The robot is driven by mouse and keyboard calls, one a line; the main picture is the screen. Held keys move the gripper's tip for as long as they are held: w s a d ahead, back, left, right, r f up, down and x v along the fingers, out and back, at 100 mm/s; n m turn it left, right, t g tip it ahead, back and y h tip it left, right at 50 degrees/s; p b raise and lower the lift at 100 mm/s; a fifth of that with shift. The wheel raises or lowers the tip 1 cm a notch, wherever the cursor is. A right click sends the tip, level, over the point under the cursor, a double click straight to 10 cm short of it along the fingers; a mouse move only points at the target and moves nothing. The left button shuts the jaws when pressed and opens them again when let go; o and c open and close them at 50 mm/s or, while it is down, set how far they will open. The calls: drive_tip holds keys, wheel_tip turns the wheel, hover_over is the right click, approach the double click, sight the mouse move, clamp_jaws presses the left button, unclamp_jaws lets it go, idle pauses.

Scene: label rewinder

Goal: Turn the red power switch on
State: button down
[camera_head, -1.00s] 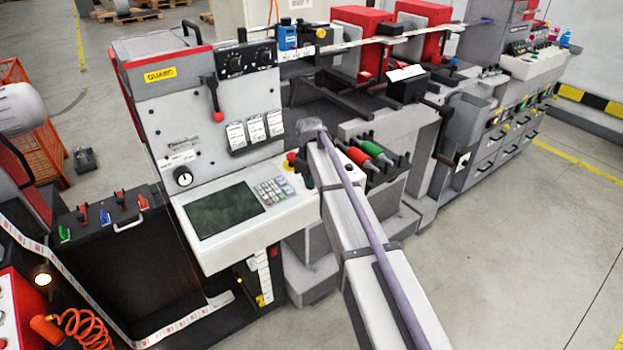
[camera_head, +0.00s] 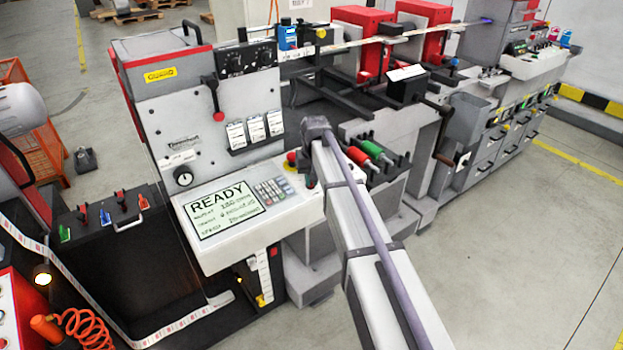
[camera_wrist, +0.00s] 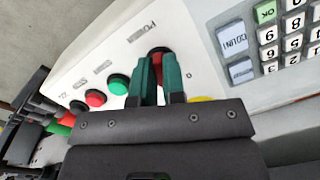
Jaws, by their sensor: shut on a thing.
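The red power switch (camera_wrist: 158,56) shows in the wrist view on a white panel, under a label that reads POWER. My gripper (camera_wrist: 159,68) has green fingers, one on each side of the switch, and is shut on it. The fingers cover much of the switch, so its exact turn angle is hard to read. In the head view my arm hides the switch. The machine's display (camera_head: 225,208) is lit and reads READY in large letters, with smaller lines below.
A green button (camera_wrist: 118,84) and a red button (camera_wrist: 95,97) sit left of the fingers in the wrist view. A yellow part (camera_wrist: 201,98) is close on the right, partly hidden. A keypad (camera_wrist: 292,32) lies farther right. Red and green handled tools (camera_head: 369,150) stand beside my arm.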

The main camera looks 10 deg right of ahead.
drive_tip(key=shift+m, duration=0.3)
drive_tip(key=c, duration=1.2)
unclamp_jaws()
wheel_tip(320, 180, up, 11)
drive_tip(key=p, duration=1)
drive_tip(key=shift+d+p, duration=0.4)
drive_tip(key=shift+f, duration=0.1)
drive_tip(key=shift+s, duration=0.1)
